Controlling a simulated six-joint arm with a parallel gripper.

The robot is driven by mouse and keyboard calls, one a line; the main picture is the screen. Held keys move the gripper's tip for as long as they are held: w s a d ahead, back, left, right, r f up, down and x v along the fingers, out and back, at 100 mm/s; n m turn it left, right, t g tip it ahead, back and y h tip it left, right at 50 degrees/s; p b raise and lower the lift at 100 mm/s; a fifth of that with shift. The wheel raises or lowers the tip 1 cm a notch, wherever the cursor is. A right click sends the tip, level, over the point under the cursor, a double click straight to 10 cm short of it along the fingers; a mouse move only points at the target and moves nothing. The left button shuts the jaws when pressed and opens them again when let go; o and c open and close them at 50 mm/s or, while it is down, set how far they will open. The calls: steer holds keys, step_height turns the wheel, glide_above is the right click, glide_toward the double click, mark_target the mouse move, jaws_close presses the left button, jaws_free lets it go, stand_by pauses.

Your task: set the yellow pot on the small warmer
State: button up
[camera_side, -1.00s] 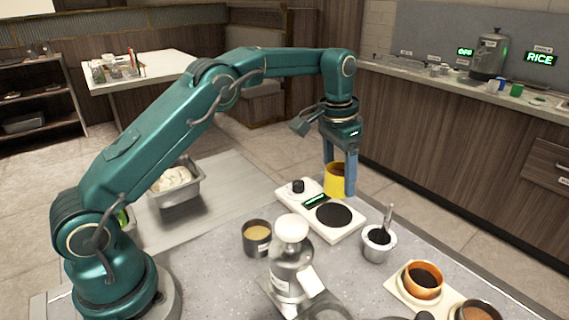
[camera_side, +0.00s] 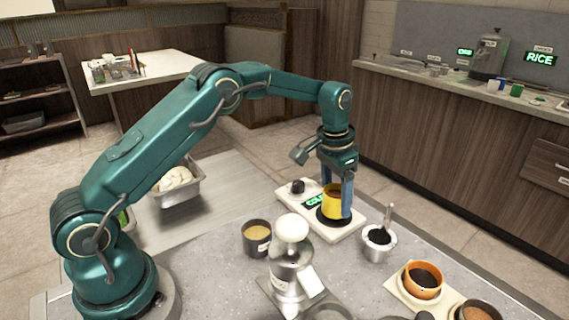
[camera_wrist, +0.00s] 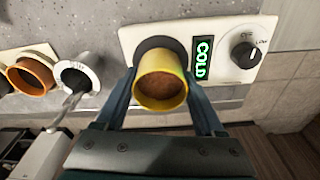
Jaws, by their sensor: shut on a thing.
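The yellow pot (camera_side: 333,203), with brown sauce inside, is between the two fingers of my gripper (camera_side: 335,200), which is shut on it. The small warmer (camera_side: 290,190) is a white slab with a dark round plate, a black knob and a green display. The pot is upright over the dark plate and covers part of it; I cannot tell whether it touches. In the wrist view the yellow pot (camera_wrist: 162,88) sits between my fingers, in front of the dark plate. There the warmer (camera_wrist: 215,25) display reads COLD.
A metal pot with a spoon (camera_side: 378,243) stands right of the warmer. A dark pot of yellowish sauce (camera_side: 257,238) and a metal dispenser with a white top (camera_side: 291,255) stand nearer the camera. An orange pot (camera_side: 422,279) stands on a cream board at right.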

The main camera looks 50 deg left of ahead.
steer(key=shift+f, duration=0.45)
stand_by(0.6)
steer(key=o, duration=1.5)
steer(key=shift+r, duration=4)
steer(key=s+d+r+t, duration=0.1)
steer(key=s+r+t, duration=0.2)
steer(key=s+r, duration=1)
steer(key=s+f, duration=0.3)
steer(key=s, duration=0.1)
steer(key=s+f+n, duration=0.1)
steer(key=s+f, duration=0.1)
steer(key=s, duration=0.2)
steer(key=s+f+n+t, duration=0.1)
steer(key=s+f, duration=0.2)
steer(key=s, duration=0.1)
steer(key=shift+s+d+f, duration=0.1)
steer(key=shift+d+f, duration=0.05)
steer(key=shift+f, duration=0.2)
